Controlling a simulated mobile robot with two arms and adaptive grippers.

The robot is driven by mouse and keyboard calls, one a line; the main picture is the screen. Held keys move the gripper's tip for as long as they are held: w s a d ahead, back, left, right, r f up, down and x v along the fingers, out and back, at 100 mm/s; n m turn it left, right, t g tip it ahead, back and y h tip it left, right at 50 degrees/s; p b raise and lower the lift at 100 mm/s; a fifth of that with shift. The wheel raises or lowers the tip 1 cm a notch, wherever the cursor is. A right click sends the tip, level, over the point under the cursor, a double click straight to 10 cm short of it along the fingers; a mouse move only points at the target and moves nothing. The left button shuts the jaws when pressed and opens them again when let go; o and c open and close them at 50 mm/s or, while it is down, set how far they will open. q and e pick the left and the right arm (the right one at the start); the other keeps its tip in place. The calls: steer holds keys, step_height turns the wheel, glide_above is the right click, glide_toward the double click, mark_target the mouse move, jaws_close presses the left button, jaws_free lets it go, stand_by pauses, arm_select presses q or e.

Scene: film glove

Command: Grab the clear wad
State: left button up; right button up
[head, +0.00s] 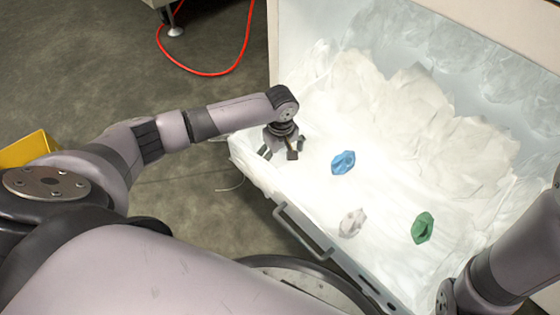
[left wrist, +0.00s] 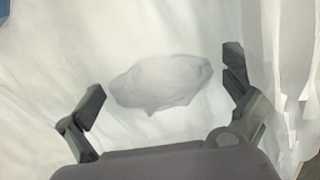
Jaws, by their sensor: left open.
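The clear wad (left wrist: 160,82) is a pale grey, translucent crumpled lump on white film in the left wrist view. It lies between and ahead of my left gripper's two spread fingers, with white film showing on both sides of it. My left gripper (head: 280,153) is open and points down over the left part of the film-lined drawer in the head view. There the gripper hides what is right under it. My right arm comes in at the lower right, but its gripper is out of the picture.
A blue wad (head: 343,162) lies right of my left gripper. A pale pinkish-grey wad (head: 352,222) and a green wad (head: 423,228) lie nearer the drawer front. The drawer handle (head: 300,232) sticks out. A red cable (head: 205,72) lies on the floor.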

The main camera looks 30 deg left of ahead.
arm_select(q)
steer(key=c, duration=1.1)
